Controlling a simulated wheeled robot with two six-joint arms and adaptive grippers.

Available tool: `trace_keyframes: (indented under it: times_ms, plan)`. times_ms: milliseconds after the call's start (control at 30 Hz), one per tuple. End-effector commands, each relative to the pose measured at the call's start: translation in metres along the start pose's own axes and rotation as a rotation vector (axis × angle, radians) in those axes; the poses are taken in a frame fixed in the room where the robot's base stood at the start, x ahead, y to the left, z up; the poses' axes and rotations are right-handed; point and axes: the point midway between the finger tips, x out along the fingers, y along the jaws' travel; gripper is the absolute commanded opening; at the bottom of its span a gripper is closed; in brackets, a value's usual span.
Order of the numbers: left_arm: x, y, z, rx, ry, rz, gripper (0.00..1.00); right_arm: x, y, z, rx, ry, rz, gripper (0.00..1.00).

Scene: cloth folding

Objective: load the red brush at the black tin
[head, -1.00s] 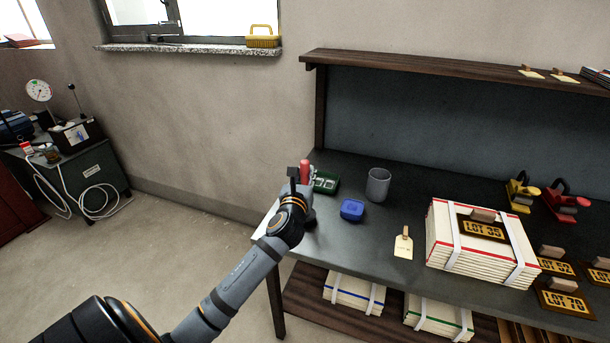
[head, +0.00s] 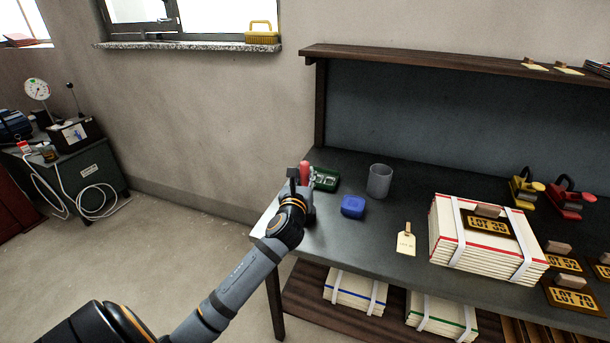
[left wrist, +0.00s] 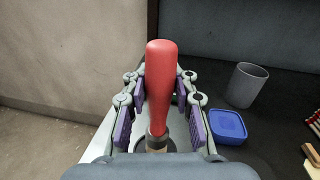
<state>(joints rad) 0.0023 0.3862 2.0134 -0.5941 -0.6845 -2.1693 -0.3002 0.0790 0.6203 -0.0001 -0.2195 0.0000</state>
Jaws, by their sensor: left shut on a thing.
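The red brush shows its upright red handle (left wrist: 161,80) in the left wrist view. Its lower end is partly hidden; a dark band and a pale part show below the handle. My left gripper (left wrist: 160,112) is shut on the brush, its purple pads on either side. In the head view the red handle (head: 305,169) stands up at my left gripper (head: 303,184), over the bench's left end. I cannot clearly make out the black tin; my gripper and wrist cover that part of the bench. My right gripper is not in view.
A green tray (head: 325,187), a blue box (head: 353,206) and a grey cup (head: 379,181) stand right of my left gripper. A tag (head: 406,243) and a strapped paper stack (head: 465,250) lie farther right. A shelf (head: 440,62) runs above the bench.

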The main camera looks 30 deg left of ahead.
Motion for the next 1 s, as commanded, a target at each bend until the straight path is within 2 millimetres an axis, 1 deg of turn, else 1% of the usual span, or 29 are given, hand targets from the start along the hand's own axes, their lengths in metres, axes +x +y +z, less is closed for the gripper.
trace_keyframes:
  times_ms: [300, 1000]
  plan:
    - [0.000, 0.000, -0.004, -0.001, 0.000, 0.000, 0.00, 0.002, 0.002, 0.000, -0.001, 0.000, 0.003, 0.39]
    - [0.000, 0.001, -0.011, -0.001, 0.001, 0.000, 0.00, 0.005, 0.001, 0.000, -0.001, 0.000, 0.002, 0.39]
